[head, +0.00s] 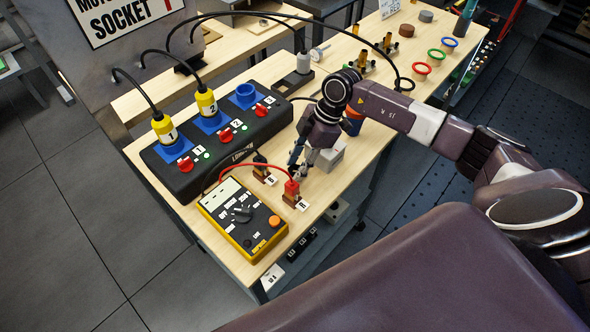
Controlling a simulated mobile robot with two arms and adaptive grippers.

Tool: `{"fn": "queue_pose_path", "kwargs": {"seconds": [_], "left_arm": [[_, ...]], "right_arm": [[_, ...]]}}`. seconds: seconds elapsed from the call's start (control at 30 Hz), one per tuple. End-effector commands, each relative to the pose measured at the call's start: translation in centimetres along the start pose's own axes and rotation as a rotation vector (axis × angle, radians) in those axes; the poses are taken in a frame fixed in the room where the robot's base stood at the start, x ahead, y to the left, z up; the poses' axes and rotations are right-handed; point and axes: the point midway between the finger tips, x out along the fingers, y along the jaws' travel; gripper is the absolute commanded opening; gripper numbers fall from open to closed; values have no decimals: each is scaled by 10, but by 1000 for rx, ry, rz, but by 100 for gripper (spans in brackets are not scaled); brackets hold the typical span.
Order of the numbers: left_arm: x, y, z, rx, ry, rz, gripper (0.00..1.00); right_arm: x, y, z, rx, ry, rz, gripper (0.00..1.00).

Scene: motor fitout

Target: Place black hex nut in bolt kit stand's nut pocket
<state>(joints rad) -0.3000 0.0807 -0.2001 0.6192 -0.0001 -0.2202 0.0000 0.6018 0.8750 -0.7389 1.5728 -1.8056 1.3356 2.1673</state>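My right gripper (302,168) points down over the wooden bench, just behind the red and black plugs. Its fingers are small and partly overlap in this view, so I cannot tell whether they are open or shut. No black hex nut can be made out; if it is near the fingertips, it is too small or hidden. A light grey block (330,157) stands on the bench just right of the fingers, partly covered by my arm. I cannot tell whether it is the bolt kit stand, and no nut pocket is discernible. My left gripper is out of view.
A yellow meter (241,222) lies at the front of the bench (322,190). A black socket box (188,178) with yellow plugs stands behind it. Red (292,190) and black plugs with cables are close to my gripper. Colored rings (436,54) lie farther back.

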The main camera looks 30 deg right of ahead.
Motion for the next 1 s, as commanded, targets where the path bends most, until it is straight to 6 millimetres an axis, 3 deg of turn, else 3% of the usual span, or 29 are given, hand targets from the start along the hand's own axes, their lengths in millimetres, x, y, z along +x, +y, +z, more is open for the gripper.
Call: {"fn": "queue_pose_path", "kwargs": {"seconds": [0.03, 0.27, 0.67, 0.87, 1.0], "left_arm": [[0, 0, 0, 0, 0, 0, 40], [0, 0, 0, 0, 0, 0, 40], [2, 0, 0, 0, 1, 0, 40], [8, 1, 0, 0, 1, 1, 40], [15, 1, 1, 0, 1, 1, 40]], "right_arm": [[0, 0, 0, 0, 0, 0, 25], [0, 0, 0, 0, 0, 0, 0], [-8, 1, -4, -1, 1, 3, 0], [-34, 2, -14, -3, 1, 6, 0], [-66, 3, -28, -4, 2, 9, 0]]}}
